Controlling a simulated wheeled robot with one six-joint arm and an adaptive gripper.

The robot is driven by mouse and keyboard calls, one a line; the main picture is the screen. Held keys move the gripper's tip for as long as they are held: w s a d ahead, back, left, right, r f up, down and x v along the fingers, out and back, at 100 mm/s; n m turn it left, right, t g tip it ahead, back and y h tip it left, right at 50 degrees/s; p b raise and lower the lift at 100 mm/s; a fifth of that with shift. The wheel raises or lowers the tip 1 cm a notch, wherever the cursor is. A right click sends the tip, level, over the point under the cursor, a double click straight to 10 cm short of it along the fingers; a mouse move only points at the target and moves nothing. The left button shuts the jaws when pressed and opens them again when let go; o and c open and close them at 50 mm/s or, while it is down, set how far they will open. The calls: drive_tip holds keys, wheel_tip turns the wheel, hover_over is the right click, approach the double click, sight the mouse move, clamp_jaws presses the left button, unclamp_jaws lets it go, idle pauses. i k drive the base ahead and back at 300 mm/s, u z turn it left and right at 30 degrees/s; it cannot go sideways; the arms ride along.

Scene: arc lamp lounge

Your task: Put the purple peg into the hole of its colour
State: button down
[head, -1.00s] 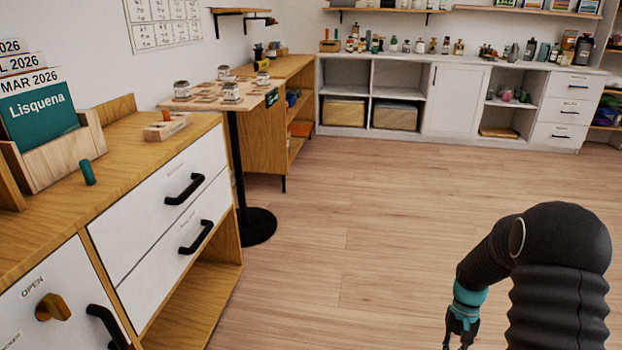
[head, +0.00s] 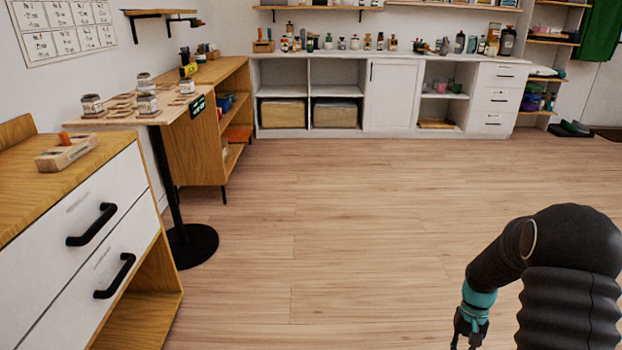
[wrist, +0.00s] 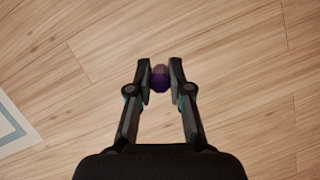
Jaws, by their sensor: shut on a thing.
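My gripper (wrist: 160,85) is shut on the purple peg (wrist: 160,80) in the wrist view, with bare wood floor below it. In the head view my gripper (head: 468,338) hangs at the bottom right, partly cut off by the frame edge, and the peg cannot be made out there. A small wooden block (head: 66,152) with an orange peg (head: 64,138) standing in it sits on the wooden cabinet top at the left. Whether this block has a purple hole cannot be told.
The drawer cabinet (head: 85,205) stands at the left with black handles sticking out. Behind it is a small round-based table (head: 118,119) with jars. A white shelf unit (head: 390,95) lines the back wall. The middle floor (head: 330,220) is clear.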

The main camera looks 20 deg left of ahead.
sight(57, 158)
drive_tip(key=u, duration=0.15)
drive_tip(key=i, duration=1.6)
drive_tip(key=u, duration=1.05)
drive_tip(key=i, duration=0.95)
drive_tip(key=u, duration=1)
